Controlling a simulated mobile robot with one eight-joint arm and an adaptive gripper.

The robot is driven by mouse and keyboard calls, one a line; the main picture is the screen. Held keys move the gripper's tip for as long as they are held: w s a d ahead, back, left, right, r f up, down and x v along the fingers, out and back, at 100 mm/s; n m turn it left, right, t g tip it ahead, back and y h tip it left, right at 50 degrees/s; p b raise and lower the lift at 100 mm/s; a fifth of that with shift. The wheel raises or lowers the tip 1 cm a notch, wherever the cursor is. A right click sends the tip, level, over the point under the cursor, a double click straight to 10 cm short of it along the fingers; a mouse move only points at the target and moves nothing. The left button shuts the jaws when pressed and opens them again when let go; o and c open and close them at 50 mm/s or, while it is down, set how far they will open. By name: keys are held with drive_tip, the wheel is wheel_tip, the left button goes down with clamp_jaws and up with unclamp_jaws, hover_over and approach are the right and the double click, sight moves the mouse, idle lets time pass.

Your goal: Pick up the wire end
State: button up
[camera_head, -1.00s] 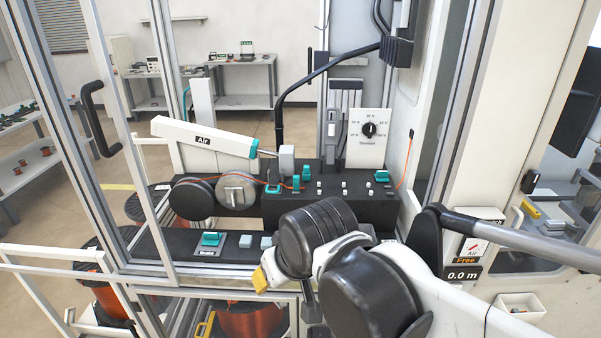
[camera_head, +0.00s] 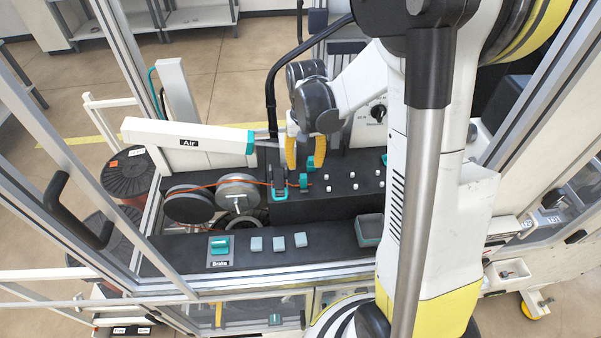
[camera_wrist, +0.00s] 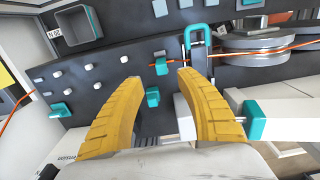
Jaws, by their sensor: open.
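The orange wire (camera_head: 250,181) runs from the grey pulleys through a teal guide (camera_head: 279,188) to a small teal clip (camera_head: 303,182). In the wrist view the wire (camera_wrist: 245,52) comes in from the right, and its end seems to lie near the teal clip (camera_wrist: 161,66); the exact tip is too small to tell. My gripper (camera_head: 304,166) is above the black panel, close to the clip, with its yellow fingers apart. In the wrist view the gripper (camera_wrist: 158,78) shows nothing between its fingers, and the clip is just beyond the fingertips.
The white "Air" arm (camera_head: 185,137) lies left of my gripper. The black panel (camera_head: 340,205) carries several white knobs. A grey open bin (camera_head: 369,229) is at front right. Another orange wire (camera_wrist: 15,108) shows at the left of the wrist view. Frame posts stand at left.

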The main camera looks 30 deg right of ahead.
sight(303, 176)
wheel_tip(303, 176, down, 7)
drive_tip(key=shift+a+f, duration=0.1)
drive_tip(key=shift+f, duration=0.1)
idle(0.3)
clamp_jaws()
